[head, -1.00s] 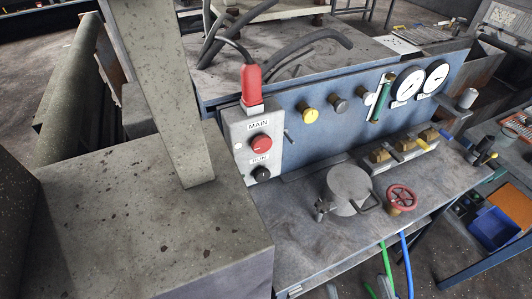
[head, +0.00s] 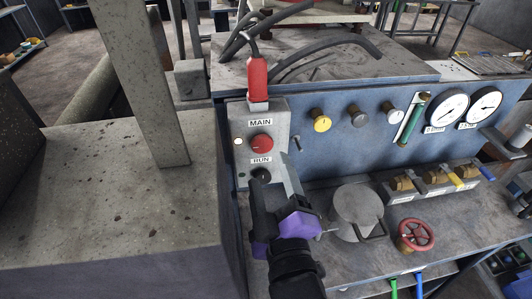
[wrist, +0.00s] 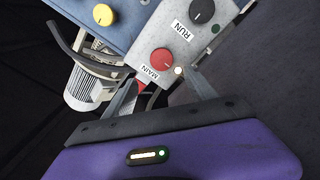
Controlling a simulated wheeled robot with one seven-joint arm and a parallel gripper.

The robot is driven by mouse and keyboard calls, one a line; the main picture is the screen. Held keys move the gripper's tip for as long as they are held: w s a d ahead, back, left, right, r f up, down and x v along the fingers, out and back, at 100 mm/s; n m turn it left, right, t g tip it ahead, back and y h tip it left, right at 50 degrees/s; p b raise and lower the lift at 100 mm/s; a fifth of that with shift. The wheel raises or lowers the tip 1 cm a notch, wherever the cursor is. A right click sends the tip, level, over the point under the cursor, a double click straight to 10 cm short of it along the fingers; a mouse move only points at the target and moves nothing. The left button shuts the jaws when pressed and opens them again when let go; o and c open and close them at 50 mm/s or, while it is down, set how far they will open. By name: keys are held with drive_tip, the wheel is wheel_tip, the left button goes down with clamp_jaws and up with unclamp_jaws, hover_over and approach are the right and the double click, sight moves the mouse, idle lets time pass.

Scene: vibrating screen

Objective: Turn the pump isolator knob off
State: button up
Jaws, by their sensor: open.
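No label reading "pump isolator" is legible. A grey switch box (head: 281,112) carries a red knob (head: 261,143) marked MAIN and a black knob (head: 260,175) marked RUN below it. In the wrist view the red knob (wrist: 162,61) and black knob (wrist: 201,10) appear upside down; their exact settings are hard to read. My gripper (head: 272,175) is open and empty in front of the box's lower part, partly covering the black knob's surroundings. In the wrist view my gripper (wrist: 162,82) has its fingers spread on either side of the red knob, apparently short of it.
A red plug (head: 257,78) with a cable stands on the box. A lidded pot (head: 356,208) and red handwheel (head: 415,235) stand on the bench to the right.

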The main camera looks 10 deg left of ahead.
sight(263, 147)
drive_tip(key=x, duration=0.5)
drive_tip(key=f+p+x, duration=0.1)
drive_tip(key=x, duration=0.1)
drive_tip(key=shift+w+d, duration=0.15)
drive_tip(key=shift+w, duration=0.3)
drive_tip(key=c, duration=1.4)
